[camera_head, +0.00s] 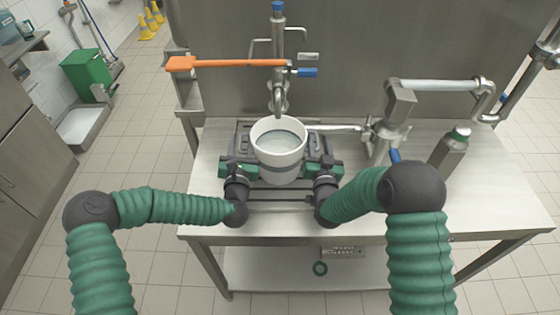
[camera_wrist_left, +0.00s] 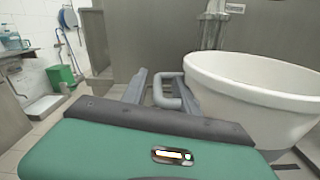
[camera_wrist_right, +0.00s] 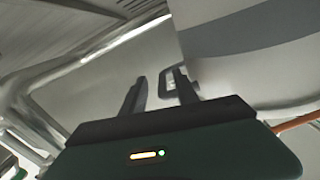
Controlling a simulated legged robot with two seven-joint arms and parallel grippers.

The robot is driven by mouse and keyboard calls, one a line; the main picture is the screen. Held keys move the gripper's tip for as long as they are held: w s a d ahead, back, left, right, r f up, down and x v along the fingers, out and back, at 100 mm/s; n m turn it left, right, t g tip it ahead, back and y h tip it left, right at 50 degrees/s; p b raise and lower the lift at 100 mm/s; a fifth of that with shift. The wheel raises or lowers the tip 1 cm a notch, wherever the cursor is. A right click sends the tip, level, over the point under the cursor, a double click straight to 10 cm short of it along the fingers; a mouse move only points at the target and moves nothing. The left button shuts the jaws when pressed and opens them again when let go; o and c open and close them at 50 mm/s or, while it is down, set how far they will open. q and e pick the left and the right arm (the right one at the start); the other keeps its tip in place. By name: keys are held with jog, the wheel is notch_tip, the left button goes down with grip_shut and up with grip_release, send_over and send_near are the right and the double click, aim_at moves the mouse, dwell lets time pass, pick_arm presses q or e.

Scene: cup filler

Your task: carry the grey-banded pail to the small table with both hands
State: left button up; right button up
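The white pail (camera_head: 279,166) stands upright under the filler spout on the steel table, with pale liquid inside. Its grey band shows in the right wrist view (camera_wrist_right: 265,30). My left gripper (camera_head: 236,160) is at the pail's left side; in the left wrist view its fingers are apart, with a grey loop handle (camera_wrist_left: 168,90) between them. My right gripper (camera_head: 326,162) is at the right side; its fingers are apart, with a loop handle (camera_wrist_right: 170,82) close to the right finger. Neither gripper is visibly closed on a handle. I cannot identify the small table in these views.
The steel table (camera_head: 470,205) carries a tap pipe (camera_head: 440,86) and a grey bottle (camera_head: 450,150) on the right. An orange lever (camera_head: 230,63) extends left above the pail. A green bin (camera_head: 88,75) and yellow cones (camera_head: 147,25) stand far left. The left floor is mostly clear.

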pick_arm(q)
jog(key=shift+a, duration=0.4)
pick_arm(e)
jog(key=shift+a, duration=0.4)
pick_arm(q)
jog(key=shift+a, duration=0.1)
jog(key=shift+c, duration=1.4)
pick_arm(e)
jog(key=c, duration=0.3)
pick_arm(q)
jog(key=shift+c, duration=1.1)
pick_arm(e)
jog(key=shift+c, duration=1.1)
pick_arm(q)
jog(key=shift+d, duration=0.3)
grip_shut()
pick_arm(e)
jog(key=shift+d, duration=0.2)
grip_shut()
